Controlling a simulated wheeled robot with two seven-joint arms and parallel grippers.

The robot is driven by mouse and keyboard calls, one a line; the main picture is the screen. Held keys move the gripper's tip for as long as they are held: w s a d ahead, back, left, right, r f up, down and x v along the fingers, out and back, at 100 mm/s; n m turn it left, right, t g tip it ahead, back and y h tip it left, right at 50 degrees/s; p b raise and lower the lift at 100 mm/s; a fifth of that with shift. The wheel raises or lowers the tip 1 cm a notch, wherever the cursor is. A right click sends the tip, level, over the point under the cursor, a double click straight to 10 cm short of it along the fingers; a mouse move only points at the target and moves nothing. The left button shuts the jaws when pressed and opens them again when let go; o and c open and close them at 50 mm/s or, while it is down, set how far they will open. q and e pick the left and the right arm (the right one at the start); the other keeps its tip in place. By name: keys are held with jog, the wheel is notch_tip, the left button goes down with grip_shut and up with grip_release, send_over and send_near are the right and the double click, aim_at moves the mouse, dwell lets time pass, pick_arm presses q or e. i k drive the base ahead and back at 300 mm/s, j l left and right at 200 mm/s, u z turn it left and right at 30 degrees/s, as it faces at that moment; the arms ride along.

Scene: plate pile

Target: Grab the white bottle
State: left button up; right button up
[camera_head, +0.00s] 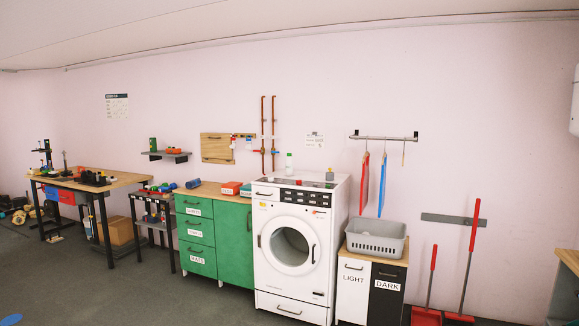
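A small white bottle (289,166) stands upright at the back of the top of the white washing machine (275,204). It shows in the head view a little right of the middle of the back wall's copper pipes. It is far off and small, so its details are hard to tell. Neither of my grippers is in view.
A small grey item (329,175) stands on the machine's right side. Left are a green cabinet (196,230) and workbench (130,178); right are a grey basket (376,240) on a cabinet and red-handled tools (469,240). The floor (150,297) in front is mostly clear.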

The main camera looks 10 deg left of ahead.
aim_at(288, 160)
jog(key=i+l+z, duration=0.1)
jog(key=i, duration=2.35)
jog(key=i+j+u, duration=0.15)
jog(key=i+u, duration=0.65)
jog(key=i, duration=0.25)
jog(key=i+l+u, duration=0.2)
jog(key=i+u, duration=0.2)
jog(key=i+j+z, duration=0.2)
jog(key=i+j, duration=0.15)
jog(key=i+j+z, duration=0.2)
jog(key=i+j, duration=0.15)
jog(key=i+j+z, duration=0.2)
jog(key=j, duration=0.3)
jog(key=i+j+z, duration=0.2)
jog(key=i+j, duration=0.15)
jog(key=j, duration=0.15)
